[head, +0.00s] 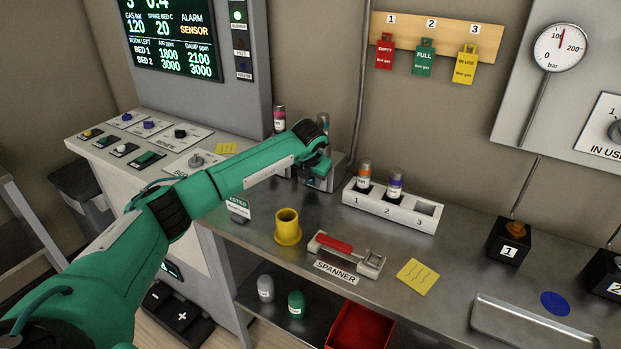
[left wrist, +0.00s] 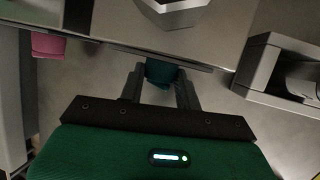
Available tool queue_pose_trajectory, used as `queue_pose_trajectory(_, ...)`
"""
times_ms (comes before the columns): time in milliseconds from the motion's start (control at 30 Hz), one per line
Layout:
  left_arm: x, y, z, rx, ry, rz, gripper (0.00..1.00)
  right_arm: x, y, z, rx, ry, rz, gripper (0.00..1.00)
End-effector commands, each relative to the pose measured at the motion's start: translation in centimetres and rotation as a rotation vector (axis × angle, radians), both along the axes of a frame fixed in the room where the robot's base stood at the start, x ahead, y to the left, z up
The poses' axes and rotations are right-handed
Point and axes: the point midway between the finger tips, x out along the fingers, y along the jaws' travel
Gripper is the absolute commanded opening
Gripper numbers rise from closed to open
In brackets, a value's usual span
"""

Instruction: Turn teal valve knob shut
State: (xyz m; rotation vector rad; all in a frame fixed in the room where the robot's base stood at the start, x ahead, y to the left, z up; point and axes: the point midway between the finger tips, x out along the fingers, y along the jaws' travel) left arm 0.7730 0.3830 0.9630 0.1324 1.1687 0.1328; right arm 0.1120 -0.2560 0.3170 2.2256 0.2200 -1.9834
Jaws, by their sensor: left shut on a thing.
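The teal valve knob (left wrist: 160,73) shows in the left wrist view, between the two dark fingers of my left gripper (left wrist: 161,88). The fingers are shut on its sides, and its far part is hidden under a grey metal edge. There the wrist hides most of the knob and the fingers. How far the knob is turned cannot be told. My right gripper is in neither view.
A white rack (head: 395,211) with two bottles stands right of the fitting. A yellow cup (head: 288,228) and a red-handled spanner (head: 338,245) lie nearer. A pink part (left wrist: 47,44) is at left in the wrist view.

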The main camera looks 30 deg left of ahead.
Motion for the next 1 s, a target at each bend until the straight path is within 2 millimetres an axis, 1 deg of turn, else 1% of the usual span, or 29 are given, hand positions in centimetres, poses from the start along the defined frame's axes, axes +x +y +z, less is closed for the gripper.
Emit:
queue_pose_trajectory(67,0.0,0.0,0.1,0.0,-0.001,0.0,0.11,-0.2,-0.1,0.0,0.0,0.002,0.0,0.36)
queue_pose_trajectory(100,0.0,0.0,0.1,0.0,-0.001,0.0,0.35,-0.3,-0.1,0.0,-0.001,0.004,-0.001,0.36)
queue_pose_trajectory(167,0.0,0.0,0.1,0.001,-0.001,0.0,0.47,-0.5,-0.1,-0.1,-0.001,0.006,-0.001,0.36)
queue_pose_trajectory(200,0.0,0.0,0.1,0.0,-0.001,0.0,0.55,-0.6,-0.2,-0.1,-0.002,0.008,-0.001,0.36)
queue_pose_trajectory(500,0.0,0.0,0.1,0.0,0.0,0.0,0.55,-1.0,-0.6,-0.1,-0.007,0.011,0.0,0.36)
queue_pose_trajectory(633,-0.4,-0.1,1.0,0.0,-0.002,0.0,0.55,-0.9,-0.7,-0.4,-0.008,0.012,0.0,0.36)
queue_pose_trajectory(767,-1.2,-0.6,3.1,0.001,-0.006,-0.003,0.55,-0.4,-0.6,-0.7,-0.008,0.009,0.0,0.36)
queue_pose_trajectory(1000,-3.4,-1.5,8.2,-0.001,-0.006,-0.001,0.55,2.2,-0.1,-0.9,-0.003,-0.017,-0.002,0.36)
